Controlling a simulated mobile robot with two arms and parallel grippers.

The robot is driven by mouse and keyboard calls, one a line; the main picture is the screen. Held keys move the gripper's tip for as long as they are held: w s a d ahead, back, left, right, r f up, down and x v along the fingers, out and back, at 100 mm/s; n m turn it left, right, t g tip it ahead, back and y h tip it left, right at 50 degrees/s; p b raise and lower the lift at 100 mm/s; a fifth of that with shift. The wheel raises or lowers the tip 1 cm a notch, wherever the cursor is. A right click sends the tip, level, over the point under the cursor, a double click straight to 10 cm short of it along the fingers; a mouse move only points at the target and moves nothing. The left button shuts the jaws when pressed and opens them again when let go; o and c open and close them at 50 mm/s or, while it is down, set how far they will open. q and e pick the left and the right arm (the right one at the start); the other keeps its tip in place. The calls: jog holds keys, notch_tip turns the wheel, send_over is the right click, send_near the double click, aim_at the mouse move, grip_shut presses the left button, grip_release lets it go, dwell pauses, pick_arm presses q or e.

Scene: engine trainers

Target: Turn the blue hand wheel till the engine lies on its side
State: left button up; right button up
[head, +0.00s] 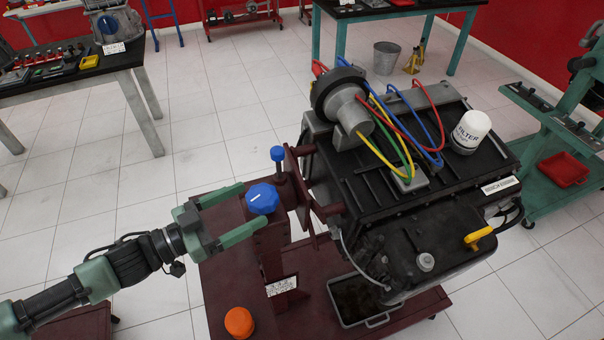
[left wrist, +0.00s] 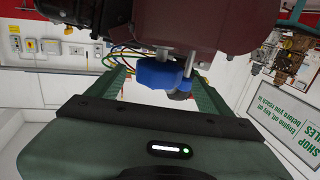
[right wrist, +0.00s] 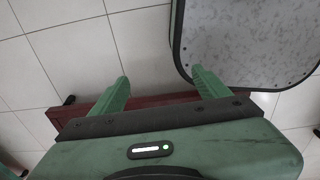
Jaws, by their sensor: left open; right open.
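The blue hand wheel (head: 263,198) sits on the dark red engine stand (head: 270,250), left of the engine. The engine (head: 400,170) is mounted on the stand with its distributor and white filter on the upper side, so it looks roughly upright. My left gripper (head: 252,206) is open at the wheel, its fingers on either side of it. In the left wrist view the wheel (left wrist: 162,75) shows between the two fingers; I cannot tell whether they touch it. My right gripper (right wrist: 160,77) is open and empty; it is outside the head view.
A smaller blue knob (head: 277,153) stands just behind the wheel. An orange cap (head: 239,322) is on the stand's base, and a drip tray (head: 345,310) lies under the engine. A teal trolley (head: 560,140) stands right. Free tiled floor lies left of the stand.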

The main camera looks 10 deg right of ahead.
aim_at(276, 190)
pick_arm(q)
jog(key=shift+d+r, duration=0.15)
jog(key=shift+d, duration=0.1)
jog(key=shift+w+d, duration=0.1)
jog(key=shift+d, duration=0.05)
jog(key=x, duration=0.1)
jog(key=p+x, duration=0.1)
jog(key=shift+w+d+r, duration=0.15)
jog(key=shift+d+r, duration=0.1)
jog(key=shift+d, duration=0.15)
jog(key=p+x, duration=0.1)
jog(key=x, duration=0.2)
jog(key=shift+w+d+f, duration=0.15)
jog(key=shift+d, duration=0.1)
jog(key=shift+w+d, duration=0.1)
jog(key=shift+d, duration=0.25)
pick_arm(e)
jog(key=r, duration=0.2)
jog(key=shift+a+r, duration=0.2)
jog(key=shift+r, duration=0.15)
